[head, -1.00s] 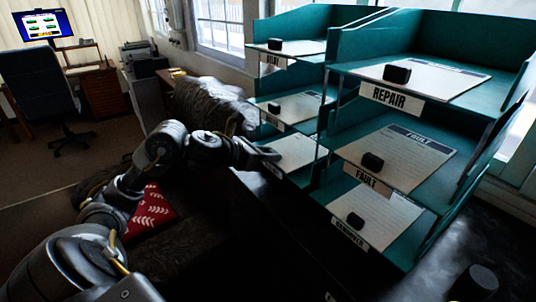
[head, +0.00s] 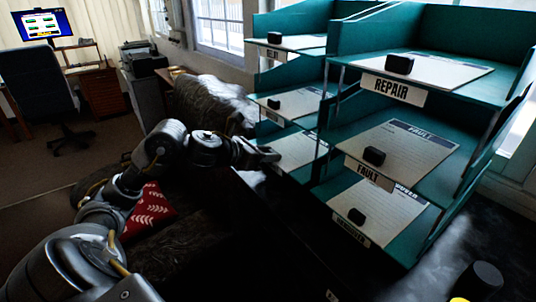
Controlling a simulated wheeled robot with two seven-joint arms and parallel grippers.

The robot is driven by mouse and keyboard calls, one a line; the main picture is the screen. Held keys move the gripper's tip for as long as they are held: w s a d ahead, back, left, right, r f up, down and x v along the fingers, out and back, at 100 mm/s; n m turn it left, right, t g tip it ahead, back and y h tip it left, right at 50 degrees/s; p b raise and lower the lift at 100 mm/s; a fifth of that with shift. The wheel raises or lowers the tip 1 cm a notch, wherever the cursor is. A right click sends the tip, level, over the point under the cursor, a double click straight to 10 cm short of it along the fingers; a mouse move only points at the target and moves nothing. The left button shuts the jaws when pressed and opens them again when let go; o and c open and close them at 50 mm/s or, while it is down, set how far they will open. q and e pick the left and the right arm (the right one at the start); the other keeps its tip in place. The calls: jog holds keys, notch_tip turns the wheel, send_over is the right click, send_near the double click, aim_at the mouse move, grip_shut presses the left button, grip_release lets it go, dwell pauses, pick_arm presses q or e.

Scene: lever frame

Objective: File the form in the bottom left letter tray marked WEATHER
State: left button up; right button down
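The teal letter-tray rack (head: 440,186) stands at the right, in two columns of three levels. My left gripper (head: 272,155) is at the front of the bottom left tray. A white sheet (head: 298,150) lies in that tray, just beyond the fingertips; I cannot tell whether they touch it. The fingers look close together, but their gap is not clear. This tray's label is hidden, so WEATHER cannot be read. My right gripper does not show.
Other trays hold sheets with black blocks, including the REPAIR block (head: 399,64) and FAULT block (head: 374,155). A dark cylinder (head: 487,279) stands at the lower right. A red cushion (head: 150,211) lies under my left arm. A desk chair (head: 42,88) is far left.

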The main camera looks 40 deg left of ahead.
pick_arm(q)
jog(key=o, duration=0.5)
jog(key=shift+c, duration=0.2)
jog(key=b+v, duration=0.4)
jog(key=v, duration=0.6)
jog(key=shift+s+r, duration=0.25)
jog(key=shift+s, duration=0.1)
